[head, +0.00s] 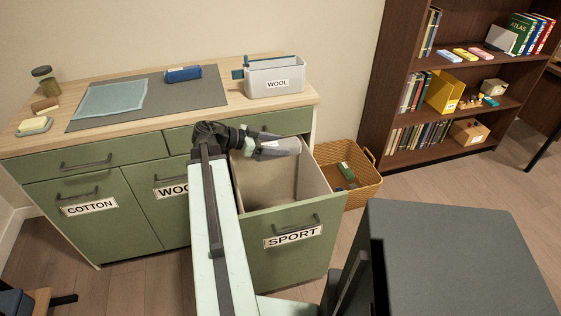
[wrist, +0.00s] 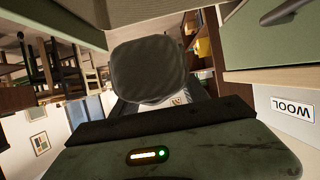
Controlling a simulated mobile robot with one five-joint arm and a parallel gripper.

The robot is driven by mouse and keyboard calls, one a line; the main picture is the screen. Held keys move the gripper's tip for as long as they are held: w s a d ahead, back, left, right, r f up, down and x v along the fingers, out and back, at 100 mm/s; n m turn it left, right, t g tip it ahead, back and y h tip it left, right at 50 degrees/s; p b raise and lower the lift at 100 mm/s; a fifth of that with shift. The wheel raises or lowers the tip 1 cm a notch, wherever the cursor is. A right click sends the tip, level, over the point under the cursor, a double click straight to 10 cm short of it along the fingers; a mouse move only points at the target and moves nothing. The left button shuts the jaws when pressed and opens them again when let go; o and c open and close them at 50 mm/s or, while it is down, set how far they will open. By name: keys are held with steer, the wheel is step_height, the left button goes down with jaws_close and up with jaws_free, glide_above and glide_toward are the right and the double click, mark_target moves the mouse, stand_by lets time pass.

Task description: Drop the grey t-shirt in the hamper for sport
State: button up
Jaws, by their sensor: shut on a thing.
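The hamper for sport (head: 270,262) is a green drawer bin, pulled out, with a white SPORT label on its front and a pale open inside. My gripper (head: 285,147) is above the back part of this opening, pointing right. It is shut on the grey t-shirt (wrist: 150,70), a rounded dark grey bundle that fills the middle of the wrist view. In the head view the bundle is hard to tell apart from the gripper's end. The bundle is clear of the hamper's walls as far as I can see.
The COTTON front (head: 75,225) and the wool front (head: 160,210) are closed on the left. A grey WOOL box (head: 290,82) stands on the worktop behind my gripper. A wicker basket (head: 362,190) stands right of the hamper. A bookshelf (head: 395,90) stands further right.

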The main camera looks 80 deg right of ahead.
steer(key=shift+s+d+f, duration=0.15)
steer(key=shift+s+f, duration=0.25)
steer(key=shift+s, duration=0.1)
step_height(320, 180, down, 14)
steer(key=b, duration=1.4)
steer(key=shift+r, duration=0.15)
steer(key=shift+w, duration=0.1)
steer(key=o, duration=1.6)
